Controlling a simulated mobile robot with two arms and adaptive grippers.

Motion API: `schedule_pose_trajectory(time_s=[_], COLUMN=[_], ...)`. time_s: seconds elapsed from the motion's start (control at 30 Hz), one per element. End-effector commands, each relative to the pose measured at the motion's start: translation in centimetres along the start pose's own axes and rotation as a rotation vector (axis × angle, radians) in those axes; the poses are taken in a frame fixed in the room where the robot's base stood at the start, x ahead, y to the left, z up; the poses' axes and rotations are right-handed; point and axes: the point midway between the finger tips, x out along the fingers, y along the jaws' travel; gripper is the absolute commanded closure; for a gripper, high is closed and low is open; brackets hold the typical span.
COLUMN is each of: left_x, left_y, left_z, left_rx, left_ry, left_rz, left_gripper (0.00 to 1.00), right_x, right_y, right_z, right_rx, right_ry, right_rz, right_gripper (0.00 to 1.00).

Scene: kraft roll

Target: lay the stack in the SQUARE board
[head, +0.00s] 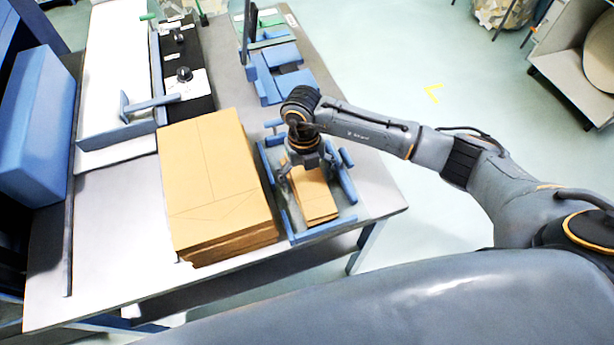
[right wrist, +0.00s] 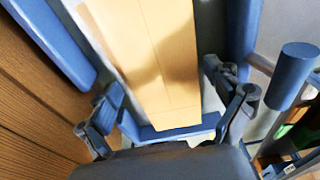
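A narrow stack of brown kraft pieces (head: 316,203) lies inside the near board (head: 290,222), a tray-like frame with blue rails at the table's right front. My right gripper (head: 307,170) is above the stack's far part, pointing down. In the right wrist view, its open fingers (right wrist: 165,105) stand on either side of the stack (right wrist: 155,55), with visible gaps. A blue rail (right wrist: 185,131) crosses at the stack's end. I cannot read a label telling which board is SQUARE. My left gripper is not in view.
A tall pile of large kraft sheets (head: 215,170) stands close left of the near board. A second blue fixture (head: 275,75) sits farther back. A black panel with knobs (head: 185,65) and a large blue block (head: 37,125) are at the left. The table's right edge is close.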

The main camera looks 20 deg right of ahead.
Motion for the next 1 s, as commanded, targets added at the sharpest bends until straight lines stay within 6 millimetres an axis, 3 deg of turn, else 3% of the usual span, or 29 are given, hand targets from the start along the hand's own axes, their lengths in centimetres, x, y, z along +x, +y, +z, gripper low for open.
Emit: schedule_pose_trajectory(time_s=[0.37,0.8,1.0], left_x=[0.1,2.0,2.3], left_y=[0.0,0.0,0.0], left_z=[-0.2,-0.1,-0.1], left_rx=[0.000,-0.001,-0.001], left_ry=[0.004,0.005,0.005], left_rz=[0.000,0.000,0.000], left_gripper=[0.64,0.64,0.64], right_x=[-0.9,-9.4,-11.8], right_y=[0.0,0.0,0.0], right_z=[0.1,0.1,0.1], right_rx=[0.000,-0.001,0.001], right_ry=[-0.004,-0.005,-0.002], right_rz=[0.001,0.001,0.000], right_gripper=[0.08,0.08,0.08])
